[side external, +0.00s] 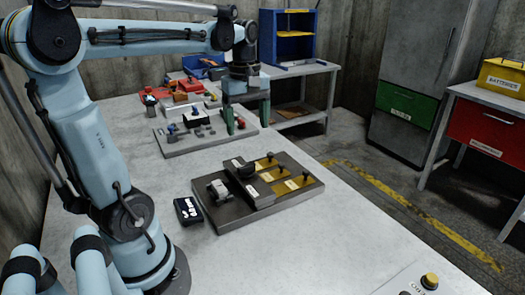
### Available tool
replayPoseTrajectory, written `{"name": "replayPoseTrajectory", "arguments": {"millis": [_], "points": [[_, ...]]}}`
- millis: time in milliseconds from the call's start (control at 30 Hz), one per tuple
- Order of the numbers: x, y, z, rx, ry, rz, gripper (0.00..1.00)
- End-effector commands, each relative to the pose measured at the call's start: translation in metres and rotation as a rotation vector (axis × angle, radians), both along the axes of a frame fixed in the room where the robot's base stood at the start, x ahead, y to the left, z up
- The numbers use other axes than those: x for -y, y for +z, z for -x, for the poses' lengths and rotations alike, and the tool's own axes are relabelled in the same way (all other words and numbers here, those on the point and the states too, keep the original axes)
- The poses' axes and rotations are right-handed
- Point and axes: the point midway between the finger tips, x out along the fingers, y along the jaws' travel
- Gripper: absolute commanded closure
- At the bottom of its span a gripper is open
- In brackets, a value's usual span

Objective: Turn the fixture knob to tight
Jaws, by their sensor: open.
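My gripper (247,114) points down over the right end of a grey board (178,148) in the middle of the bench. The board carries a blue knob (196,112) and several small grey parts, left of my gripper. A nearer dark board (292,196) carries a grey clamp-like block (217,190), a black rounded part (243,168) and brass plates with small black levers. I cannot tell which part is the fixture knob; no "tight" marking is readable.
A small black labelled box (188,210) lies left of the dark board. Red and blue bins (200,67) stand at the back of the bench. A yellow button (429,281) is at the front right.

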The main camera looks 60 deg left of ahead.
Motion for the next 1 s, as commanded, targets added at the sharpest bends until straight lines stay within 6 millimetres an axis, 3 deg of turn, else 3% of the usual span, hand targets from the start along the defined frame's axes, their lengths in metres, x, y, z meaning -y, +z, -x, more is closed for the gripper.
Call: {"name": "replayPoseTrajectory", "arguments": {"millis": [267, 1000], "points": [[-0.009, -0.008, 0.002, -0.03, 0.09, 0.017, 0.21], [-0.009, -0.107, 0.001, -0.028, 0.085, 0.015, 0.21]]}}
